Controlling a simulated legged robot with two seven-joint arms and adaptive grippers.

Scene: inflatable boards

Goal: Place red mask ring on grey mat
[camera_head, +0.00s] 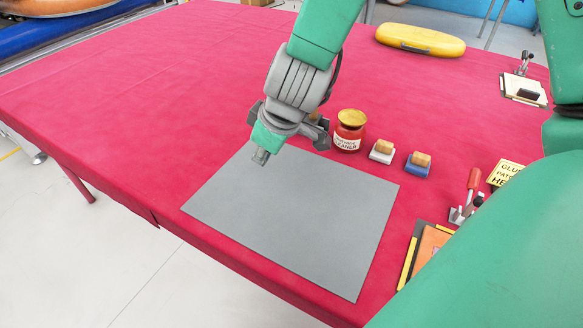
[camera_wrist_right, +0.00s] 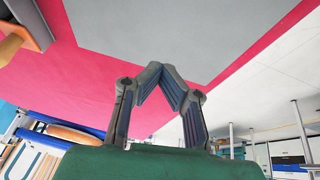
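The grey mat (camera_head: 300,215) lies flat on the red-covered table, bare where it shows. It also fills the top of the right wrist view (camera_wrist_right: 190,28). My right gripper (camera_head: 286,121) is over the mat's far-left edge in the head view; its fingertips are hidden there by the wrist. In the right wrist view its two fingers (camera_wrist_right: 160,70) lean together and meet at the tips, with nothing seen between them. I see no red mask ring in either view. My left gripper is not in view.
A red jar with a gold lid (camera_head: 349,131) stands behind the mat, beside two small wooden-handled blocks (camera_head: 382,151) (camera_head: 419,164). A red-handled tool (camera_head: 472,187) and an orange board (camera_head: 428,245) are at the right. A yellow inflatable (camera_head: 420,40) lies far back. The table's left is clear.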

